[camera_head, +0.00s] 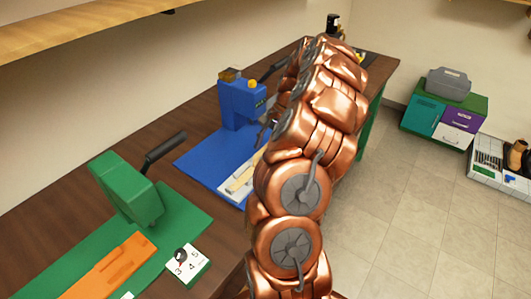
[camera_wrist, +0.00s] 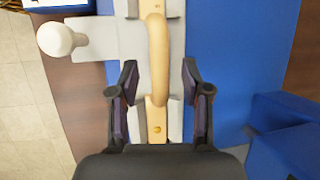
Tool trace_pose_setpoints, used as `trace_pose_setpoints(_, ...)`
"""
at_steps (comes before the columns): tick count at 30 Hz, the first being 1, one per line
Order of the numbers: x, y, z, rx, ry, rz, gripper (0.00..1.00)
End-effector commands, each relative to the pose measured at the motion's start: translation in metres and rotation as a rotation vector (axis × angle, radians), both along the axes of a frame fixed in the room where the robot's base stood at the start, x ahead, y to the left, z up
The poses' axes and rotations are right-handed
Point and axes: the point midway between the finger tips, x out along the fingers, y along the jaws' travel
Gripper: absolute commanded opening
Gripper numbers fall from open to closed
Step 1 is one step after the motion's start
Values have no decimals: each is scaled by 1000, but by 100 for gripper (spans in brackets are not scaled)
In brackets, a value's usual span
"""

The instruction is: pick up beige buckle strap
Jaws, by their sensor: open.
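The beige buckle strap (camera_wrist: 157,60) lies lengthwise on a light grey fixture on the blue mat in the wrist view. A lower part of it, with a small brass-coloured dot, shows between my fingers. In the head view the strap (camera_head: 241,179) is a small pale piece on the white plate, partly hidden by my copper arm. My gripper (camera_wrist: 157,88) is open, with one finger on each side of the strap and gaps between. I cannot tell its exact height above the strap.
The blue press (camera_head: 242,105) stands at the back of the blue mat (camera_head: 205,160). A white knob (camera_wrist: 60,40) stands left of the strap. A green press (camera_head: 125,190) and an orange piece (camera_head: 112,268) are at the near left.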

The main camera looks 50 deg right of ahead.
Motion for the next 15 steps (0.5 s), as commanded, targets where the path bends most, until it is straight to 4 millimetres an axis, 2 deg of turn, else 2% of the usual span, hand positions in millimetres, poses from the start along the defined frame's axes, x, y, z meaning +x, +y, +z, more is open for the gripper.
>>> trace_pose_setpoints(3,1,4,-7,1,1,1,48)
trace_pose_setpoints(10,1,3,-8,-2,-1,-1,47)
trace_pose_setpoints(15,1,3,-8,-2,-1,-1,29)
